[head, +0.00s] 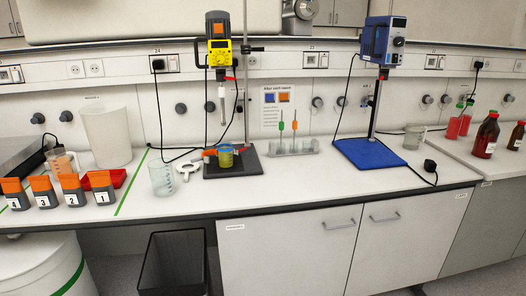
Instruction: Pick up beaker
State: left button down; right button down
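An empty clear beaker (161,179) stands upright on the white bench, left of the yellow stirrer's black base plate. A second clear beaker (414,137) stands at the right, beyond the blue stirrer's base. A third beaker (60,160), which looks orange inside, stands at the left behind the numbered containers. A small vessel with yellow-green contents (226,158) stands on the black plate under the yellow stirrer. Neither of my grippers is in view.
The yellow stirrer (219,50) and blue stirrer (384,42) rise from the bench with hanging cables. Orange-lidded containers (72,190), a white bin (106,136) and a red tray (118,178) crowd the left. Bottles (486,136) stand right. The front middle bench is clear.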

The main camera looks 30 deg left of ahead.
aim_at(225, 149)
jog(key=u, duration=1.65)
